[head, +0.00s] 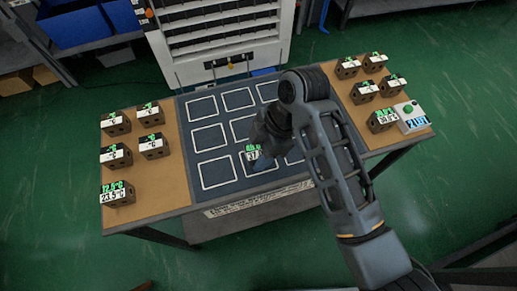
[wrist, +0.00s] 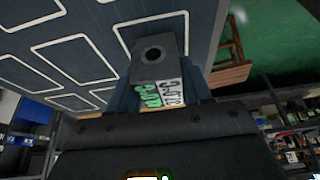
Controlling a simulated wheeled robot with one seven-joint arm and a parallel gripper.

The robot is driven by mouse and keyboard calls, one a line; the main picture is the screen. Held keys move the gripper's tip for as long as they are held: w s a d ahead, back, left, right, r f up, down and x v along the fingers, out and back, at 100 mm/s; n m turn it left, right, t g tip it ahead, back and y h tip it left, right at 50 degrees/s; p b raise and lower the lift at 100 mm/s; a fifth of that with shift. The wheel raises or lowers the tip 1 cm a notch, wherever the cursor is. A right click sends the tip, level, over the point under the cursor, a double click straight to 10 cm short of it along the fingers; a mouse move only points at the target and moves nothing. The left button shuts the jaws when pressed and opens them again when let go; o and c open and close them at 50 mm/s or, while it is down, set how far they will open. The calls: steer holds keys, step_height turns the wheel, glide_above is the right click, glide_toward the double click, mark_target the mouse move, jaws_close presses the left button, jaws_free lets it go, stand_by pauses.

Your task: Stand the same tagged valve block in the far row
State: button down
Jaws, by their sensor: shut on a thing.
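My gripper (head: 262,163) is shut on a dark valve block (head: 252,163) with a white tag and green digits above it. The block is over or on the front middle square; I cannot tell whether it touches the mat. In the wrist view the held block (wrist: 160,55) shows a face with a round hole, and its tag reads upside down between the fingers. The dark blue mat (head: 222,128) has white-outlined squares in three rows. The far row's left square (head: 202,108), middle square (head: 238,99) and right square (head: 268,91) look empty. My arm hides part of the mat's right side.
Several tagged blocks stand on the left brown strip (head: 165,185) and on the right brown strip (head: 355,120). A white box with a green button (head: 411,117) reads "2 LEFT" at the right. A white shelved cabinet (head: 222,40) stands behind the table.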

steer(key=shift+f, duration=0.15)
steer(key=shift+f, duration=0.15)
steer(key=shift+c, duration=2.4)
jaws_free()
steer(key=p+v, duration=0.1)
steer(key=v, duration=1.1)
steer(key=shift+p, duration=0.3)
